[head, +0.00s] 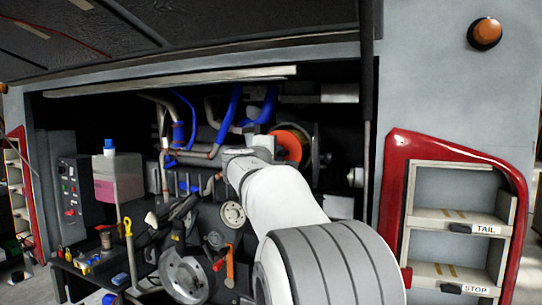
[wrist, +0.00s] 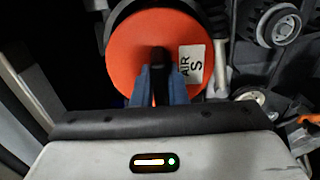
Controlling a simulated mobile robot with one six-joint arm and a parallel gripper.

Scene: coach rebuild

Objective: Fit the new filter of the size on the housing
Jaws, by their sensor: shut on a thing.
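An orange round filter (wrist: 135,45) fills the upper middle of the wrist view, its flat face toward me. A white label (wrist: 191,65) on it reads "AIR S". My gripper (wrist: 159,88) is shut on the dark grip at the middle of this face. A dark round rim (wrist: 118,14), which looks like the housing, shows behind the filter's upper edge. In the head view the orange filter (head: 291,144) is in the engine bay at the end of my white arm, in front of a dark round body. I cannot tell how far it is inside; my arm hides part of it.
Blue and metal pipes (head: 235,105) run left of the filter. Pulleys (head: 183,277) and an orange-handled part (head: 229,265) lie below. A tool shelf (head: 85,272) is at left. A red-framed rack (head: 455,215) with "TAIL" and "STOP" labels stands at right.

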